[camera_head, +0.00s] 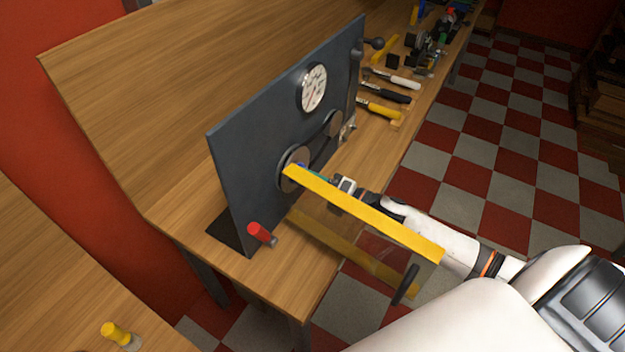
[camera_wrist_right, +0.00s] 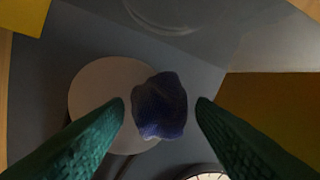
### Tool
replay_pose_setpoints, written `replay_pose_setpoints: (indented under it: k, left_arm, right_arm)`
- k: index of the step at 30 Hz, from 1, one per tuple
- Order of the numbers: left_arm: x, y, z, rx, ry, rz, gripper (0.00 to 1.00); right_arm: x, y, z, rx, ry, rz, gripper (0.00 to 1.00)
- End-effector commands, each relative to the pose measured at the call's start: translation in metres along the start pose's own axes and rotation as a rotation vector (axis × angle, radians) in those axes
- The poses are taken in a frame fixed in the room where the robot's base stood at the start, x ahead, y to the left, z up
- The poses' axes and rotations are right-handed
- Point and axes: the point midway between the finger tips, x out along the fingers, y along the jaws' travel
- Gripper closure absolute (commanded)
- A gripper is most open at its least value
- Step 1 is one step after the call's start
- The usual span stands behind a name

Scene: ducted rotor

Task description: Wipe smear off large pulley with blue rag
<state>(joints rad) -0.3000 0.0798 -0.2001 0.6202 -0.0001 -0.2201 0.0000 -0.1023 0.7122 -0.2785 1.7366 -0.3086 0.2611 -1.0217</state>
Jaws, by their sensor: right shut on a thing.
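The large pulley (camera_head: 288,178) is a grey disc on the face of a dark upright panel (camera_head: 240,150). It also shows in the right wrist view (camera_wrist_right: 90,92), left of the rag. My right gripper (camera_head: 318,178) is in front of this pulley, partly hidden by a yellow-edged guard. Its green fingers (camera_wrist_right: 160,112) are shut on the bunched blue rag (camera_wrist_right: 160,105). The rag overlaps the pulley's right edge in the wrist view; I cannot tell whether it touches. I cannot make out a smear. My left gripper is not in view.
The see-through guard with a yellow edge (camera_head: 370,215) stands out from the panel beside my right arm. A smaller pulley (camera_head: 332,123), a dial gauge (camera_head: 313,88) and a red handle (camera_head: 262,234) are on the panel. Tools, including a yellow-handled one (camera_head: 380,110), lie farther along the wooden bench (camera_head: 150,100).

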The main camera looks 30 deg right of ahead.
Motion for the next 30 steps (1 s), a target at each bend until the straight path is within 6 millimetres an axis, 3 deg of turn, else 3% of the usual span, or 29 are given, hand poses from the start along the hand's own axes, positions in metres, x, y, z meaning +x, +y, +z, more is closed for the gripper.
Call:
replay_pose_setpoints:
  k: [30]
  left_arm:
    - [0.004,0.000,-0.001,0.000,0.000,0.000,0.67]
  right_arm:
    - [0.021,0.000,0.000,0.000,0.000,-0.001,0.68]
